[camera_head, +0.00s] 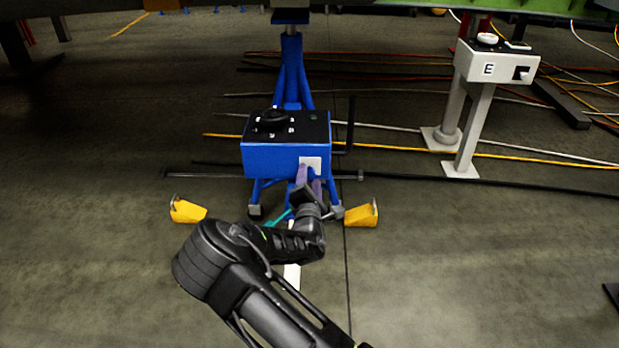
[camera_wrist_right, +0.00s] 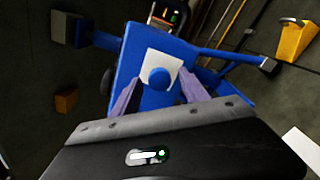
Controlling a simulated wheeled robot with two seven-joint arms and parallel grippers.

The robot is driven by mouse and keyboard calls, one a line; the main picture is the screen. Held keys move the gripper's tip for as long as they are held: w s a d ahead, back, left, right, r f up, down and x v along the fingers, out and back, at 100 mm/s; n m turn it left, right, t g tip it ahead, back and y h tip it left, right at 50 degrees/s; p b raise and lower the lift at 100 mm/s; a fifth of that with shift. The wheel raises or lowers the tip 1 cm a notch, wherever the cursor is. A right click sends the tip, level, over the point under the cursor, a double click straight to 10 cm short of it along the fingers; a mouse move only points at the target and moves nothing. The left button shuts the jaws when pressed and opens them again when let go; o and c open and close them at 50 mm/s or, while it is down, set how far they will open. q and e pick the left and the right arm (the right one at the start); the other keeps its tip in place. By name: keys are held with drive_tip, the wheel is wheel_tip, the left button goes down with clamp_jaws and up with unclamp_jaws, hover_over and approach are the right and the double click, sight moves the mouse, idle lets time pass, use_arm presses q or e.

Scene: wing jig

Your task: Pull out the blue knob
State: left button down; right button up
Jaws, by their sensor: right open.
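The blue knob (camera_wrist_right: 158,77) shows in the right wrist view as a round knob on a white square plate. The plate is on the front face of a blue box (camera_head: 270,158). In the head view the white plate (camera_head: 311,163) shows at the right of that face, and I cannot make out the knob there. My right gripper (camera_wrist_right: 158,88) is open, its two purple fingers on either side of the knob in the wrist view. It also shows in the head view (camera_head: 310,182) just below the plate. I cannot tell whether the fingers touch the knob. My left gripper is not in view.
The box has a black top with a dark dial (camera_head: 272,117) and stands on blue legs. Yellow blocks (camera_head: 187,210) lie left and right of its foot. Cables cross the floor behind. The front floor is mostly clear.

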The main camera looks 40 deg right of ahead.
drive_tip(key=shift+x, duration=1.05)
drive_tip(key=shift+c, duration=0.2)
clamp_jaws()
idle(0.4)
